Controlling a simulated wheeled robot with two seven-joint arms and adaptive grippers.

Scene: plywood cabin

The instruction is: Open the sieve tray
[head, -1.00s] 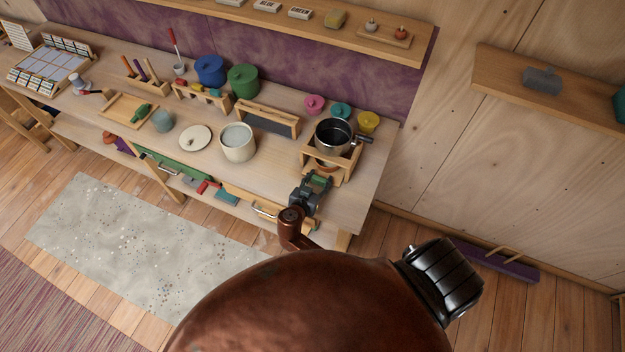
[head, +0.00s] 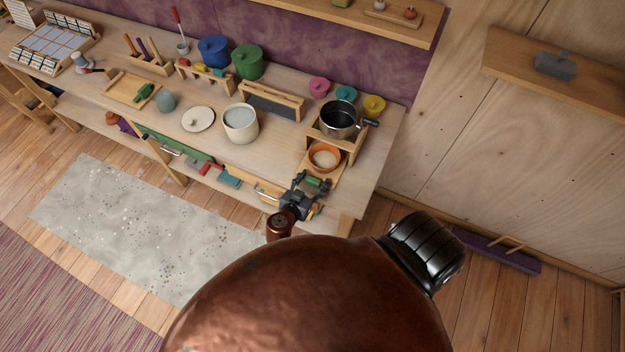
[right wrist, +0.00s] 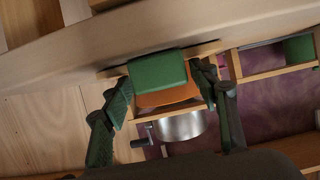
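The sieve tray (head: 338,172) is a light wooden slide at the right end of the bench, with an orange-rimmed bowl (head: 324,157) on it. It sticks out at the front from under a wooden stand (head: 352,150) holding a dark-handled metal pot (head: 340,117). A green block handle (head: 318,183) is on its front. My right gripper (head: 311,189) has its fingers on both sides of this handle. In the right wrist view the green handle (right wrist: 158,84) sits between the fingertips (right wrist: 162,88), which appear to touch its ends. My left gripper is out of view.
Left of the stand on the bench (head: 285,152) are a cream pot (head: 240,124) and a chalkboard frame (head: 272,104). Small coloured lidded pots, one of them yellow (head: 374,106), stand behind. A drawer with a metal handle (head: 266,195) is below the bench top.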

